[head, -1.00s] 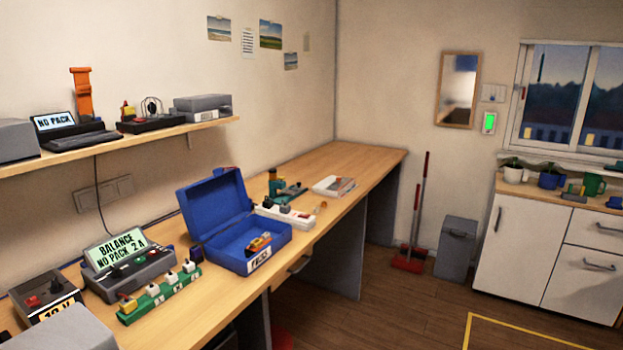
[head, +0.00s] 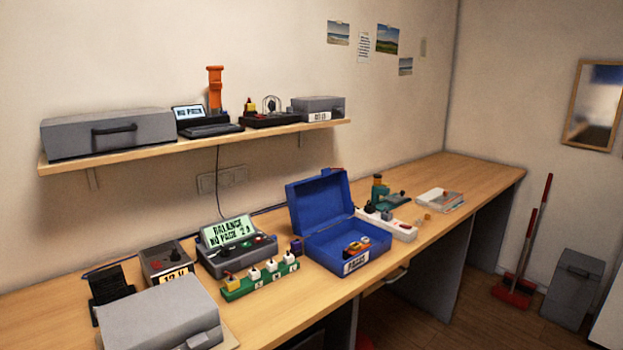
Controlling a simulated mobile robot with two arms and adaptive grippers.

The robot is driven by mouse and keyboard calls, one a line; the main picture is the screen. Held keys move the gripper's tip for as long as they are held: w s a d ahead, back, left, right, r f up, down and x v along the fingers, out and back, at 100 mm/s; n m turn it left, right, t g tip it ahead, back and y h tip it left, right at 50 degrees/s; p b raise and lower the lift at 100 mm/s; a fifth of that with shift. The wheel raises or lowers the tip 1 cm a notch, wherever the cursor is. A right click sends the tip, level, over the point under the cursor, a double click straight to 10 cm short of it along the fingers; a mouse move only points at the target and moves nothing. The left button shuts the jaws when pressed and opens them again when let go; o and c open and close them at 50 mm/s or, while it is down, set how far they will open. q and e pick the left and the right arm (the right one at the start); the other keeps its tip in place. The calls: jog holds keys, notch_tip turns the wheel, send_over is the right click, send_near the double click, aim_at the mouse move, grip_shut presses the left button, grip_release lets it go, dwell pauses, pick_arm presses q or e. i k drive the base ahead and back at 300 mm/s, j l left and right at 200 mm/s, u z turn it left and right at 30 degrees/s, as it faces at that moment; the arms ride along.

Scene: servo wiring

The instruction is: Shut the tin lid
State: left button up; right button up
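The blue tin (head: 372,251) stands on the wooden bench in the head view, with a label on its front. Its lid (head: 320,208) is open and tilted up at the back left. A small orange and dark item (head: 357,247) lies inside the tin near the front. Neither of my grippers shows in the head view.
A green strip with several plugs (head: 260,281) and a balance charger with a lit screen (head: 236,250) stand left of the tin. A white power strip (head: 393,225) lies close behind it at the right. A grey case (head: 160,318) is at the near left. A shelf (head: 190,145) hangs above the bench.

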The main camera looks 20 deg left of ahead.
aim_at(317, 204)
jog(key=u, duration=0.55)
jog(key=i+l, duration=0.1)
jog(key=i, duration=0.2)
jog(key=i+l+u, duration=0.6)
jog(key=i+u, duration=0.15)
jog(key=i, duration=0.1)
